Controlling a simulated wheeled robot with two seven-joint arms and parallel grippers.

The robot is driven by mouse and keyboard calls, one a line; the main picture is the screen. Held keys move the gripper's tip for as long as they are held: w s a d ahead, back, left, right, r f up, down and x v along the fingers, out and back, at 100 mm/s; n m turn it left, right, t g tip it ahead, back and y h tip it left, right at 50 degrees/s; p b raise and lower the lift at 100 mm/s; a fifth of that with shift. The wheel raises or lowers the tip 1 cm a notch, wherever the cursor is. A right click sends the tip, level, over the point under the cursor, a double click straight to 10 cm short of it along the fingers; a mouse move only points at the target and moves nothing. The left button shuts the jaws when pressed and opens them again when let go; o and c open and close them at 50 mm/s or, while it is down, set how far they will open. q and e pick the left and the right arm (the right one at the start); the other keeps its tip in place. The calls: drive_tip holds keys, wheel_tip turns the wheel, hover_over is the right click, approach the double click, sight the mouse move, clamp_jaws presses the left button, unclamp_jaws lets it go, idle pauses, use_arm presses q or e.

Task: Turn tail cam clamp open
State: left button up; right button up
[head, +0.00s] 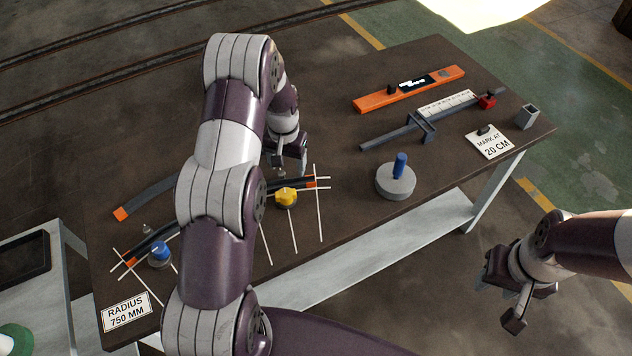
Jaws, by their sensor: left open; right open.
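Two round cam clamps sit beside a dark curved bar with orange ends. One has a yellow knob (286,198) near the bar's right end (312,182); the other has a blue knob (160,254) near its left end. I cannot tell from the picture which one is the tail clamp. My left gripper (290,168) is open just behind the yellow clamp, above the table, apart from the knob as far as I can see. My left arm hides the middle of the bar. My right gripper (503,302) is open and empty, off the table's front right side.
White lines or rods cross the bar's ends. A grey disc with a blue handle (396,182), an orange level (409,90), a grey ruler tool (400,132), a small cup (527,117) and two signs lie on the table (340,240). The front middle is clear.

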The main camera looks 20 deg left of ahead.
sight(285, 192)
use_arm(q)
drive_tip(key=f, duration=0.1)
drive_tip(key=s+a+f+p, duration=0.1)
drive_tip(key=s+f, duration=0.1)
drive_tip(key=f, duration=0.1)
drive_tip(key=shift+a+p, duration=0.3)
drive_tip(key=shift+p, duration=0.1)
drive_tip(key=f, duration=0.2)
drive_tip(key=f+p, duration=0.1)
drive_tip(key=f, duration=0.1)
drive_tip(key=w+f+p, duration=0.1)
drive_tip(key=f, duration=0.2)
drive_tip(key=shift+w+d+f, duration=0.1)
drive_tip(key=shift+d, duration=0.3)
drive_tip(key=shift+f, duration=0.35)
drive_tip(key=shift+s+a+f, duration=0.25)
drive_tip(key=shift+s, duration=0.05)
drive_tip(key=shift+w+d, duration=0.1)
drive_tip(key=c, duration=1.1)
use_arm(e)
drive_tip(key=r, duration=0.1)
drive_tip(key=a+r, duration=0.1)
drive_tip(key=r, duration=0.1)
drive_tip(key=s+r, duration=0.1)
drive_tip(key=shift+a+r, duration=0.2)
use_arm(q)
drive_tip(key=shift+o, duration=0.2)
